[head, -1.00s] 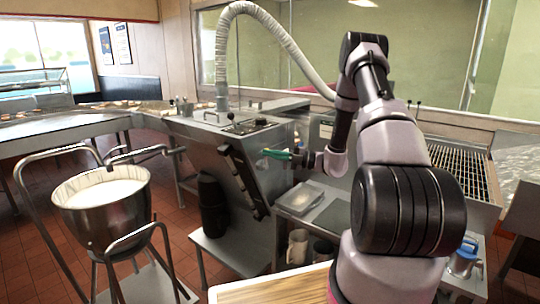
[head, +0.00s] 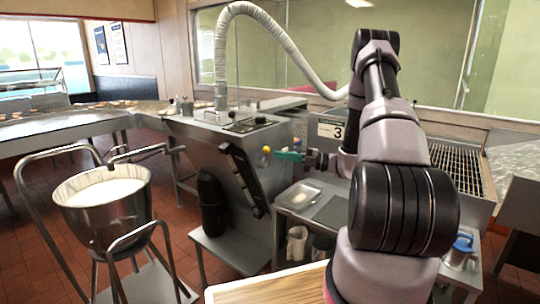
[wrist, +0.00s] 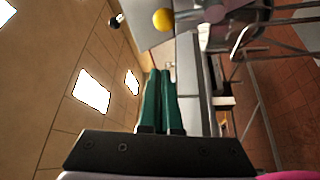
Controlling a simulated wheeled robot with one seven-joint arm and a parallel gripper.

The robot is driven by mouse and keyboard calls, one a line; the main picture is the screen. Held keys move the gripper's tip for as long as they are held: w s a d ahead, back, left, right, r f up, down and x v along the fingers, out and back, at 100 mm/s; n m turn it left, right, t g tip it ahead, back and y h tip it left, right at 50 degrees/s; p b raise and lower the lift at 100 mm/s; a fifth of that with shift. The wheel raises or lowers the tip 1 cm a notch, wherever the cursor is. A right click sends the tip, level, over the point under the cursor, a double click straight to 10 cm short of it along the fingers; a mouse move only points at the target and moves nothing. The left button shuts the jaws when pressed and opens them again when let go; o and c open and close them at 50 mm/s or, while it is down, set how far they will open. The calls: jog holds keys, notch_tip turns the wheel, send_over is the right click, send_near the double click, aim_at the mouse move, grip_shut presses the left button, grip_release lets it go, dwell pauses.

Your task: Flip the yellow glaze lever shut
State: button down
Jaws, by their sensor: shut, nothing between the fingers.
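The yellow glaze lever shows as a small yellow ball knob (head: 266,149) on the sloped right side of the steel glaze machine (head: 222,135). In the wrist view the yellow knob (wrist: 163,19) is beyond my fingertips, near the top edge.
A dark round knob (wrist: 115,21) is left of the yellow one in the wrist view. A bowl of white glaze (head: 103,195) stands at left on a stand. A "3" sign (head: 332,129) is behind my gripper. A side table (head: 325,212) with a tray is below.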

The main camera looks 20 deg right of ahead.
jog(key=shift+v, duration=2.15)
jog(key=shift+r, duration=0.1)
jog(key=s+a+r+n+g+h, duration=0.85)
jog(key=s+r+n, duration=0.6)
jog(key=n, duration=0.65)
jog(key=s+r+n+t+h, duration=0.7)
jog(key=s+r+n, duration=0.4)
jog(key=n, duration=0.7)
jog(key=shift+s+r+t, duration=0.4)
jog(key=shift+s+t, duration=0.05)
jog(key=shift+s, duration=0.05)
